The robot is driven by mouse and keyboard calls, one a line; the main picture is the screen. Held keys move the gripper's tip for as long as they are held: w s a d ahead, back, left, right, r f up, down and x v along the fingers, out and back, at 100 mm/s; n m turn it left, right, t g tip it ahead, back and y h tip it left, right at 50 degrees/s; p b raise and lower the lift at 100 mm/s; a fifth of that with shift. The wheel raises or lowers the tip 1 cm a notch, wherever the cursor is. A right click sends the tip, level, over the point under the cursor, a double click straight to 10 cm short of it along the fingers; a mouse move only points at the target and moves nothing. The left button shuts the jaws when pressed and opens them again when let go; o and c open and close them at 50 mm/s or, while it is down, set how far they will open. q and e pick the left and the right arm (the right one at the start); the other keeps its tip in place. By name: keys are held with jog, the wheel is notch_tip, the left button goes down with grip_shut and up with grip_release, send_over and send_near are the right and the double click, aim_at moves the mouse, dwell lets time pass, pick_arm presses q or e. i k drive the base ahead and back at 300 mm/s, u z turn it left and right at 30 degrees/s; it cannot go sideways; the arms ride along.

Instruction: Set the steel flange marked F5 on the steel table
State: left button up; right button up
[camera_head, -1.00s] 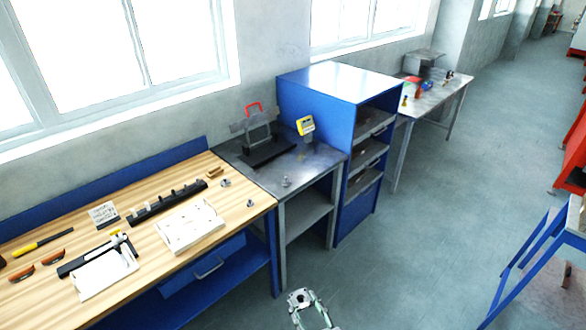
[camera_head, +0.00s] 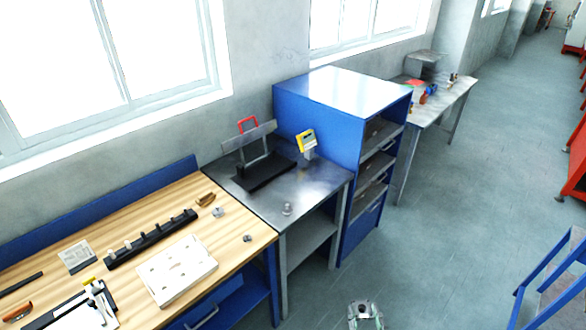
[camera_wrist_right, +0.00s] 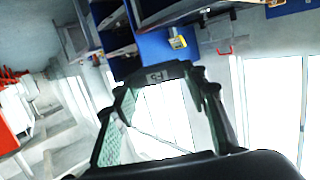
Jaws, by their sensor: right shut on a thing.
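The steel table (camera_head: 325,183) stands between the wooden bench and the blue cabinet. My right gripper (camera_head: 365,312) is at the bottom of the head view, over the floor in the picture, apart from the table. In the right wrist view, my right gripper (camera_wrist_right: 165,85) is shut on a dark, flat piece, seemingly the steel flange (camera_wrist_right: 160,74), between its fingertips. Its small light mark is too small to read surely. A small grey flange-like part (camera_head: 287,209) stands near the steel table's front edge. My left gripper is out of view.
A black stand (camera_head: 264,171) with a red handle and a yellow device (camera_head: 306,140) occupy the steel table's back. Its front right is clear. The wooden bench (camera_head: 225,255) holds a white tray (camera_head: 176,270) and small parts. A blue cabinet (camera_head: 330,118) borders the table.

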aim_at(305, 195)
jog(key=u, duration=0.25)
jog(key=i, duration=0.85)
jog(key=u, duration=0.45)
